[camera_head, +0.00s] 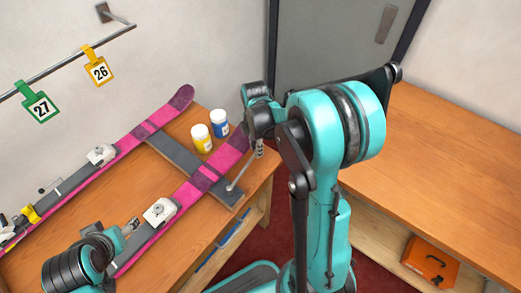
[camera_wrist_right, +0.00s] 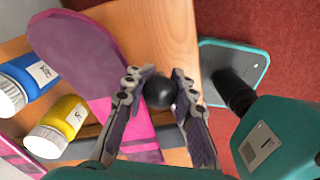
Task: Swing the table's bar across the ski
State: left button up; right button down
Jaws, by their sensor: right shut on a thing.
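Two pink and grey skis lie on the wooden bench; the front ski (camera_head: 203,183) crosses over a dark grey support (camera_head: 175,152), as does the rear ski (camera_head: 130,141). A thin metal bar (camera_head: 239,175) rises from the support's near end, beside the front ski, toward my right gripper (camera_head: 258,151). In the right wrist view, my right gripper (camera_wrist_right: 164,88) is shut on the bar's black ball knob (camera_wrist_right: 158,92), with the pink ski tip (camera_wrist_right: 80,55) to the left. My left gripper (camera_head: 132,224) is by the front ski's binding; its finger gap is unclear.
A yellow jar (camera_head: 201,139) and a blue jar (camera_head: 220,124) stand between the skis near the support. Number tags 26 (camera_head: 99,70) and 27 (camera_head: 40,107) hang from a wall rail. Another wooden bench (camera_head: 440,160) is at right, with an orange case (camera_head: 430,262) below.

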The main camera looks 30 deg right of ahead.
jog(key=c, duration=1.2)
grip_release()
notch_tip(320, 180, up, 12)
jog(key=shift+f, duration=0.1)
